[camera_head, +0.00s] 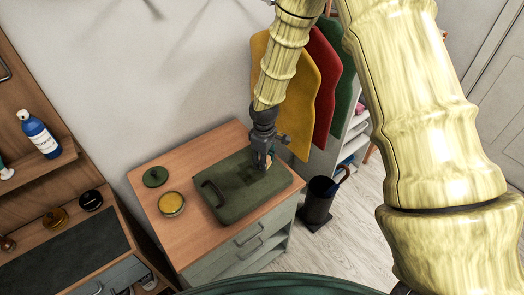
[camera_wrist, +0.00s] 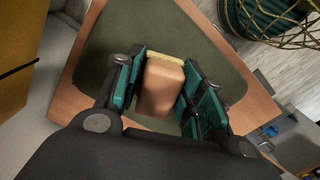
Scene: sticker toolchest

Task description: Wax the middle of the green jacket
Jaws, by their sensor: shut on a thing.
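The green jacket (camera_head: 225,203) lies flat on the wooden top of a cabinet, with a dark loop at its left end. A darker patch (camera_head: 238,178) shows near its middle. It also fills the background of the wrist view (camera_wrist: 150,25). My gripper (camera_head: 266,160) is over the right part of the jacket. In the wrist view its teal-padded fingers (camera_wrist: 158,90) are shut on a tan block (camera_wrist: 160,92) with a pale yellow edge. I cannot tell whether the block touches the jacket. An open round tin of yellow wax (camera_head: 171,203) stands left of the jacket.
A green lid (camera_head: 155,177) lies behind the tin. Yellow (camera_head: 310,95), red (camera_head: 325,75) and another green garment (camera_head: 345,90) hang behind my arm. A dark bin (camera_head: 319,200) stands right of the cabinet (camera_head: 245,243). A bench with a blue bottle (camera_head: 40,135) is at left.

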